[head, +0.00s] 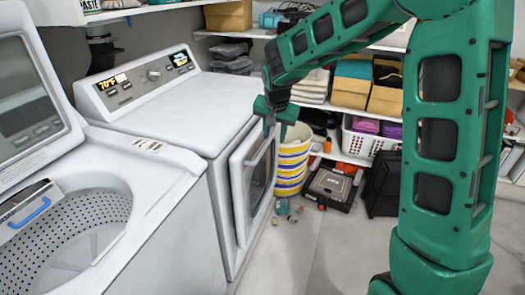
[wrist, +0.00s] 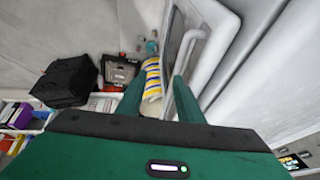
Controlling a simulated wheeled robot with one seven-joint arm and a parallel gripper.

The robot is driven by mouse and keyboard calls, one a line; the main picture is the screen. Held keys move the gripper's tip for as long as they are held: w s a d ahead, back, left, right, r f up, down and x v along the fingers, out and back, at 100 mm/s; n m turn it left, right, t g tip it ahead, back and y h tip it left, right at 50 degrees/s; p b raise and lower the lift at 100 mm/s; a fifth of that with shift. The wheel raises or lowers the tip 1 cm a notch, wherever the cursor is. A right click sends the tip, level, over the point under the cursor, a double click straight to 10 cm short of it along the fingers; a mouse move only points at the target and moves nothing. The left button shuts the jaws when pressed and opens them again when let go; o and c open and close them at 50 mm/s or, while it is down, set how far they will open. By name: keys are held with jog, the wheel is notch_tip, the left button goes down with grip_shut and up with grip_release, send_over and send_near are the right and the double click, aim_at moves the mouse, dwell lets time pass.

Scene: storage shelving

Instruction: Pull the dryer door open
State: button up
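The white dryer (head: 180,110) stands left of centre in the head view, with its control panel on top. Its door (head: 254,172) is on the front face and shows a dark window. I cannot tell whether it is slightly ajar. My gripper (head: 277,128) is at the upper part of the door. In the wrist view, my gripper (wrist: 159,76) has its two green fingers apart. The grey door handle (wrist: 186,48) runs down toward the space between them, close to the right finger. Contact is unclear.
An open top-loading washer (head: 75,225) stands left of the dryer. A striped basket (head: 292,165), a dark case (head: 330,187) and a black bag (head: 384,184) are on the floor by the shelves. Small items lie near the door's foot.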

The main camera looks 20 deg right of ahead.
aim_at(261, 152)
jog(key=shift+t, duration=0.3)
jog(key=w+f, duration=0.2)
jog(key=f, duration=0.1)
jog(key=w+a+f, duration=0.1)
jog(key=w+f, duration=0.2)
jog(key=f, duration=0.1)
jog(key=w+a+f, duration=0.1)
jog(key=w+f, duration=0.1)
jog(key=f, duration=0.1)
jog(key=shift+w+a+f, duration=0.2)
jog(key=shift+a+f, duration=0.05)
jog(key=shift+f, duration=0.15)
